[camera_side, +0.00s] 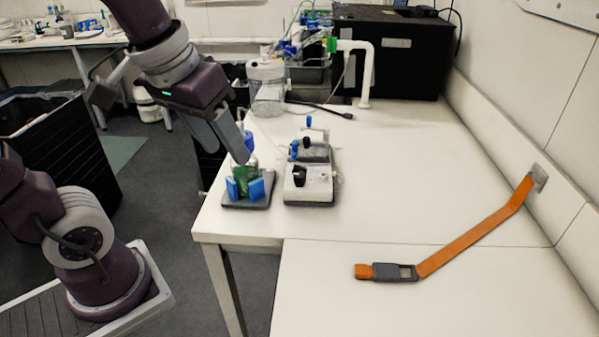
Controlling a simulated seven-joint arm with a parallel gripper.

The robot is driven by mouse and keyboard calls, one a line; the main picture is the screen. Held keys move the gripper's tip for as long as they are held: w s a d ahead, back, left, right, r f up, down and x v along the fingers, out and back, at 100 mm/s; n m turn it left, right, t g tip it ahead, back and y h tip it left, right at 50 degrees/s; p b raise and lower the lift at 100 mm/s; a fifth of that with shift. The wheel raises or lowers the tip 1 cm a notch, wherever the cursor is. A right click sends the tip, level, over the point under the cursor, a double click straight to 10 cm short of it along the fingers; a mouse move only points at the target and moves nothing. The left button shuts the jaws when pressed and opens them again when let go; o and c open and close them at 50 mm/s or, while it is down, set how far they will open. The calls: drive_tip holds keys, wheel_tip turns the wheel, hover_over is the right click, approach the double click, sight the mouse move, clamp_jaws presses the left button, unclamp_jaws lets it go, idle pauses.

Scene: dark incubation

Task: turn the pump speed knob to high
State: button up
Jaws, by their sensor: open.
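A small pump unit (318,186) with a white top and a dark base stands near the left edge of the white bench. A black knob (299,175) sits on its front left part. I cannot read any marks around the knob. My gripper (240,158) points down to the left of the pump, above a holder with blue blocks. It is open and apart from the knob. Its fingers overlap in this view, so the gap between them is hard to see.
The blue-block holder (261,203) carries a container of green liquid below my gripper. Another small device (318,152) with a black knob and blue fittings stands behind the pump. A large black box (420,62) stands at the back. An orange strap (470,238) lies right; the bench between is clear.

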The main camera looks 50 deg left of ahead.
drive_tip(key=w+a+f+n+g, duration=0.1)
drive_tip(key=w+n, duration=0.1)
drive_tip(key=w, duration=0.4)
drive_tip(key=w+a+f+n+g, duration=0.1)
drive_tip(key=w+a+f+n, duration=0.1)
drive_tip(key=w, duration=0.3)
drive_tip(key=n+g, duration=0.2)
drive_tip(key=n, duration=0.3)
hover_over(300, 174)
drive_tip(key=shift+h, duration=0.3)
wheel_tip(300, 174, down, 9)
drive_tip(key=shift+r, duration=0.1)
wheel_tip(300, 174, down, 7)
drive_tip(key=shift+f, duration=0.1)
clamp_jaws()
